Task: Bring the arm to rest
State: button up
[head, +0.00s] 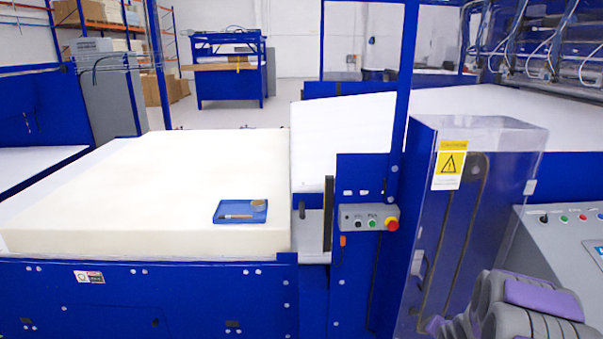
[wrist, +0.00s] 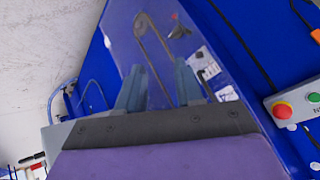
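My arm (head: 525,305), grey and purple, is at the bottom right of the head view, beside the clear guard and the grey console. Only part of it shows there, and I cannot make out the fingertips in that view. In the wrist view my gripper (wrist: 160,82) has its two grey-blue fingers apart, with nothing between them. Behind the fingers is the clear guard panel (wrist: 150,42) of the blue machine. I cannot tell the distance between fingers and panel.
A cream foam block (head: 110,190) lies on the blue machine at the left, with a small blue tray (head: 259,216) on it. A button box (head: 370,218) is on the blue post. The clear guard (head: 480,200) carries a yellow warning label (head: 450,163). A grey console (head: 565,260) stands at the right.

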jog(key=s+a+r+n+g, duration=0.3)
jog(key=s+a+r, duration=0.3)
jog(key=s, duration=0.7)
jog(key=s+a+r+n+g+y, duration=0.1)
jog(key=s+a+r+n+g, duration=0.1)
jog(key=s+a+r, duration=0.4)
jog(key=s+a+r+n+g+y, duration=0.1)
jog(key=s+a+r+n+g, duration=0.2)
jog(key=s+a, duration=0.9)
jog(key=s+r+g, duration=0.2)
jog(key=s, duration=0.8)
jog(key=shift+s+r+n+b, duration=0.15)
jog(key=shift+r+n+b, duration=0.15)
jog(key=shift+r+b, duration=0.1)
